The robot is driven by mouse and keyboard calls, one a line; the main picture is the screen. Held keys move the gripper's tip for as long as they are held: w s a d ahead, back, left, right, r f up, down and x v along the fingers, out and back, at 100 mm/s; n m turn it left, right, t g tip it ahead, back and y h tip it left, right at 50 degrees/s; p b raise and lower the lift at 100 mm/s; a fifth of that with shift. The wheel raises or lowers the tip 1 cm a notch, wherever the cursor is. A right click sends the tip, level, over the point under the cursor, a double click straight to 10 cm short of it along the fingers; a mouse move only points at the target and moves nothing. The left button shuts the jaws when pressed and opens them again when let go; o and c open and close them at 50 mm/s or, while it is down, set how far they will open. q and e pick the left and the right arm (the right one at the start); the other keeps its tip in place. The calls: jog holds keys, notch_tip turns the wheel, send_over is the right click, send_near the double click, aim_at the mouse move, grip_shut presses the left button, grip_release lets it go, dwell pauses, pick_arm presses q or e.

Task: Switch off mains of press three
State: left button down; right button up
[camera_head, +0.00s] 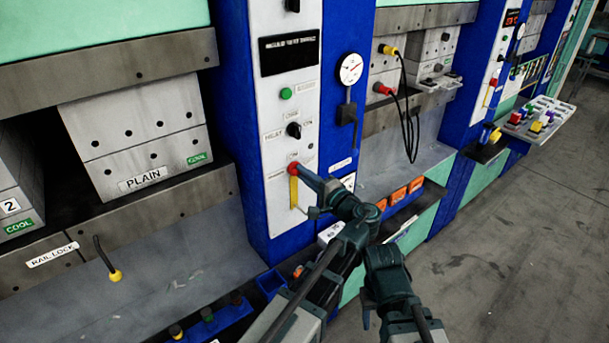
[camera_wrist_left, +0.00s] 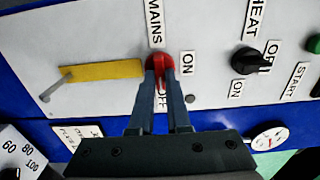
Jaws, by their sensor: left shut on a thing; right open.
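The red mains knob (camera_head: 293,168) sits on the white control panel (camera_head: 270,178) of the blue press column. In the left wrist view the red knob (camera_wrist_left: 160,66) is beside the labels MAINS, ON and OFF. My left gripper (camera_head: 303,172) is shut on this knob, its two fingers (camera_wrist_left: 158,72) on either side. The fingers hide part of the knob and of the OFF label, so I cannot tell its exact setting. A yellow strip (camera_wrist_left: 100,71) adjoins the knob. My right gripper (camera_head: 368,308) hangs low in front, away from the panel; its fingers are hard to make out.
A black HEAT knob (camera_wrist_left: 245,60) is beside the mains knob, with a green button (camera_head: 286,93) above it. A gauge (camera_head: 350,69) is to the right. Orange items (camera_head: 398,194) sit on a low ledge. Grey floor (camera_head: 500,240) is clear at right.

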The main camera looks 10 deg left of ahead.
dwell(0.5)
pick_arm(q)
jog(key=c, duration=0.9)
grip_release()
